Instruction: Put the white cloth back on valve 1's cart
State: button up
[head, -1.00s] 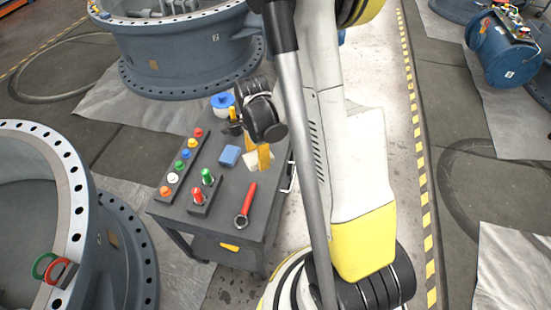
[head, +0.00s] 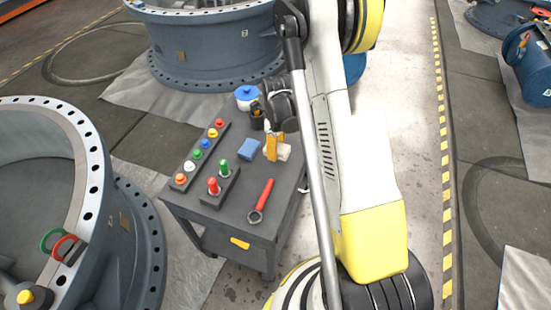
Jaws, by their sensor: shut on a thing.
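The white cloth (head: 284,152) is a small crumpled piece at my gripper, over the right rear part of the dark grey cart's top (head: 232,212). My gripper (head: 275,147) has yellow fingers, points down and is shut on the cloth. I cannot tell whether the cloth touches the cart top. My arm hides the cart's right rear part. No valve number is readable in this view.
On the cart are a blue block (head: 248,148), a red-handled wrench (head: 262,200), a strip of coloured knobs (head: 201,155), red and green plugs (head: 218,180) and a blue-lidded pot (head: 247,97). Large valve bodies stand left (head: 95,200) and behind (head: 210,50).

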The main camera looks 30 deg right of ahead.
jog(key=shift+w+f, duration=0.25)
jog(key=shift+w, duration=0.05)
notch_tip(320, 180, down, 4)
jog(key=shift+f+b, duration=0.1)
jog(key=shift+b, duration=1.15)
jog(key=shift+r, duration=0.2)
jog(key=shift+f, duration=0.15)
jog(key=o, duration=1.3)
